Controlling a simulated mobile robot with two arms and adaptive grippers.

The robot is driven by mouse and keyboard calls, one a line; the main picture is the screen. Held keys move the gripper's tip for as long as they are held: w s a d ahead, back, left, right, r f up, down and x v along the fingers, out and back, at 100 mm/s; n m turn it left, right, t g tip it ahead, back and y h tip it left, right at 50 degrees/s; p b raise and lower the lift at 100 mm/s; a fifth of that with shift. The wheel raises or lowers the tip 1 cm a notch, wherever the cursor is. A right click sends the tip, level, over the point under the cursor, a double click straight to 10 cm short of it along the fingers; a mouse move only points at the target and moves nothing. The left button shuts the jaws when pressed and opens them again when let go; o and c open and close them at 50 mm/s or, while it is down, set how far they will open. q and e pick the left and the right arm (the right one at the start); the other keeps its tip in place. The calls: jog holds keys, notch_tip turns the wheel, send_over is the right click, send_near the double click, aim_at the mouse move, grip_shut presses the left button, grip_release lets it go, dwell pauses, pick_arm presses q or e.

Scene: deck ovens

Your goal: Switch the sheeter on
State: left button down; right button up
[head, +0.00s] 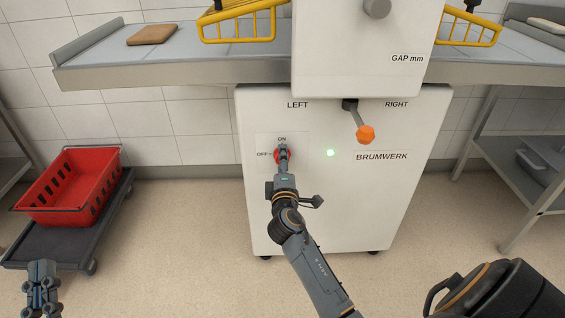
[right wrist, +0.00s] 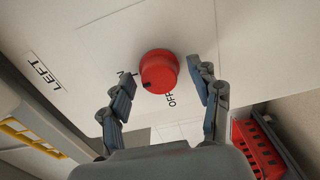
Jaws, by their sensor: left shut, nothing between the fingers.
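The sheeter (head: 345,205) is a white cabinet marked BRUMWERK. Its red rotary knob (head: 277,156) has ON above it and OFF at its left; my right gripper partly hides it. My right gripper (head: 283,153) is in front of the knob. In the right wrist view its two fingers stand apart on either side of the red knob (right wrist: 158,72), with gaps between. A dark mark shows on the knob's lower left, seemingly between the ON and OFF sides. My left gripper (head: 42,270) is shut and empty, low at the left.
An orange-tipped lever (head: 365,133) hangs right of the knob. A red crate (head: 72,187) sits on a dark dolly at the left. Yellow guards (head: 237,25) and a brown slab (head: 152,34) are on the upper belt. A metal rack (head: 530,150) stands at the right.

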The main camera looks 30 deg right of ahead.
jog(key=v, duration=1.2)
dwell(0.3)
